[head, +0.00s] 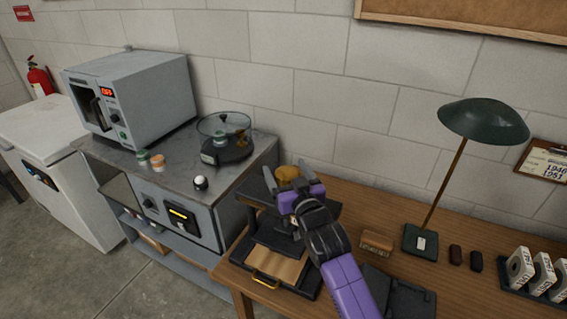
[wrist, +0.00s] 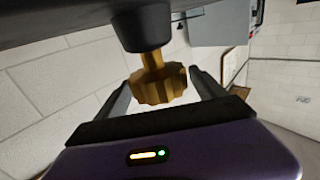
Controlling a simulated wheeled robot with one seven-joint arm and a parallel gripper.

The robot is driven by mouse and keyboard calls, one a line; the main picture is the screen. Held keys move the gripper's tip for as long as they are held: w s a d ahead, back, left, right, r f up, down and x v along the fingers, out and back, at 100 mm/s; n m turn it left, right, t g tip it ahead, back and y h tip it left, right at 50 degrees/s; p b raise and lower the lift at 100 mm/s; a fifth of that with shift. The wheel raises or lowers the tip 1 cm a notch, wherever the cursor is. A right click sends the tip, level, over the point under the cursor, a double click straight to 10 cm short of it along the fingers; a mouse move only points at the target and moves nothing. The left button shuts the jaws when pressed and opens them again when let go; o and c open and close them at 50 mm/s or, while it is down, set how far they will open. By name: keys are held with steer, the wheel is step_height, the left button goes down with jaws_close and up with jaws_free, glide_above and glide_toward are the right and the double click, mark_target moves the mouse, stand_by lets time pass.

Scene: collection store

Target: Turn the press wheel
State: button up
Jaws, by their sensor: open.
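The press wheel (wrist: 158,85) is a brass-coloured, ridged knob on a short brass stem under a dark round collar in the wrist view. In the head view the wheel (head: 287,173) shows at the top of the dark press (head: 262,240), partly behind my gripper. My gripper (head: 288,180) is open, with one finger on each side of the wheel. In the wrist view my gripper's fingers (wrist: 163,88) flank the wheel with visible gaps. I cannot tell how deep the wheel sits between the fingertips.
The press stands on a wooden table (head: 340,195) at its left end. A green desk lamp (head: 485,120), a small wooden block (head: 376,243) and a dark flat case (head: 405,295) are to the right.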

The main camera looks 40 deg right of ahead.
steer(key=shift+x, duration=1.05)
steer(key=c, duration=1.4)
steer(key=shift+o, duration=0.2)
